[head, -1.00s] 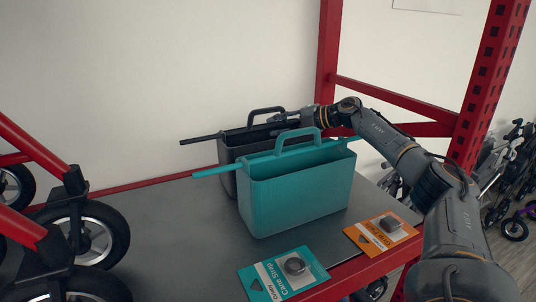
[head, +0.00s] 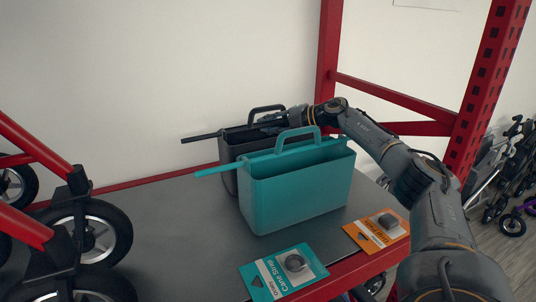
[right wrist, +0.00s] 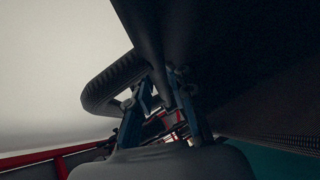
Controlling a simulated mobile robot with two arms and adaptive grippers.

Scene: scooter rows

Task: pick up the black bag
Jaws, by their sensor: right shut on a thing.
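The black bag (head: 228,150) stands on the grey shelf at the back, with a dark rod along its top and a looped handle. It is partly hidden behind a teal bag (head: 300,190) of the same form. My right gripper (head: 274,120) reaches in from the right to the black bag's top, by its handle. In the right wrist view its fingers (right wrist: 160,98) are closed at the dark looped handle (right wrist: 112,84), and the black bag's dark side fills the upper right. The exact contact is partly hidden. My left gripper is not in view.
The shelf (head: 160,220) also holds a teal packet (head: 284,272) and an orange packet (head: 376,230) near its front edge. Wheels (head: 95,235) on red frames stand at the left. A red upright (head: 328,60) and brace (head: 390,100) are near my right arm.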

